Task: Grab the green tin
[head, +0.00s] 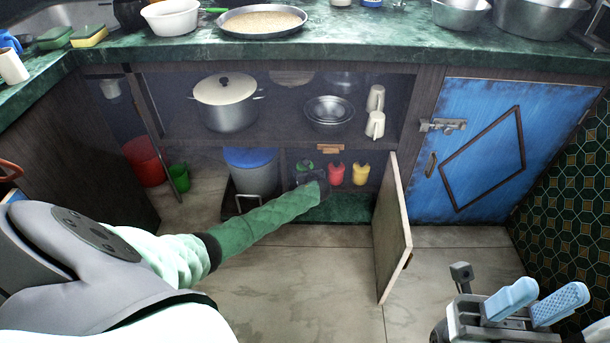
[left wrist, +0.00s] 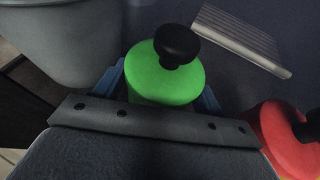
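The green tin (head: 304,165) with a black knob stands in the lower cupboard compartment, left of a red tin (head: 336,173) and a yellow tin (head: 360,174). My left gripper (head: 312,182) is at the green tin and hides its lower part in the head view. In the left wrist view, the green tin (left wrist: 165,80) sits between my blue left fingers (left wrist: 163,90), one on each side. Whether they touch it is not clear. My right gripper (head: 543,302) is open and empty at the lower right, its two light blue fingers apart.
A bin with a blue lid (head: 252,170) stands left of the tins. An open cupboard door (head: 392,230) juts out to their right. A shelf above holds a pot (head: 226,104), bowls and mugs. The floor in front is clear.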

